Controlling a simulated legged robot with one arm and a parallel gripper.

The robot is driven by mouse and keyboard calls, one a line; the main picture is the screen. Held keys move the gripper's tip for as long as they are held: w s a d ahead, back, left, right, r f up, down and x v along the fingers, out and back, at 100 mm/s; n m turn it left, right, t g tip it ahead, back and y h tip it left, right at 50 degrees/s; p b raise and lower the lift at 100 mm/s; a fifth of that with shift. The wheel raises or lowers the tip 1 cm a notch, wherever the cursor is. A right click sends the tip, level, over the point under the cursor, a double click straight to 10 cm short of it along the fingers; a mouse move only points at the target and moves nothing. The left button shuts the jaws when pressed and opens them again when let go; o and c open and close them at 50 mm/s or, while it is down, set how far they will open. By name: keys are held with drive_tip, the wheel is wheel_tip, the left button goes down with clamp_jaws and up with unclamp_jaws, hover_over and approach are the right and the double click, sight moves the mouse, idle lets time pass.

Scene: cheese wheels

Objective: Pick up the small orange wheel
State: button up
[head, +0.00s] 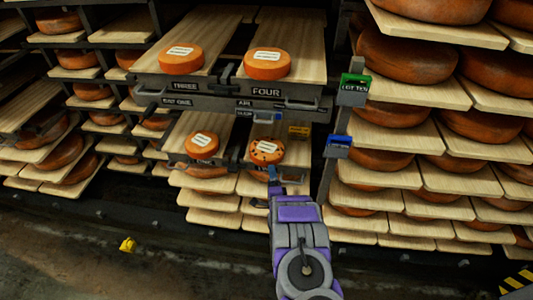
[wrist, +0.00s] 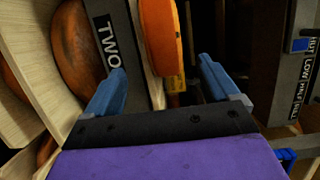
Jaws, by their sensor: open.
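Several small orange wheels with white labels show in the head view. Two sit on the upper boards, one at left (head: 182,59) and one at right above the FOUR label (head: 267,65). Two sit lower, one at left (head: 202,146) and a dark-spotted one at right (head: 266,153). My gripper (head: 273,178) is just below and in front of the spotted wheel. In the wrist view its blue fingers (wrist: 162,80) are spread apart and empty. An orange wheel (wrist: 159,45) lies ahead between their lines, at the top edge and partly cut off.
A TWO label (wrist: 106,42) is on the dark shelf front left of the fingers. Large brown wheels (head: 405,55) fill the racks at right. Green (head: 353,88) and blue (head: 339,144) boxes are on the post. A small yellow object (head: 128,244) lies on open floor.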

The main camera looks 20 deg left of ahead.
sight(267, 151)
drive_tip(key=b+x, duration=0.1)
drive_tip(key=x, duration=0.6)
drive_tip(key=shift+a+r+b, duration=0.1)
drive_tip(key=shift+a+b, duration=0.2)
drive_tip(key=shift+b, duration=0.1)
drive_tip(key=shift+w+a, duration=0.1)
clamp_jaws()
idle(0.7)
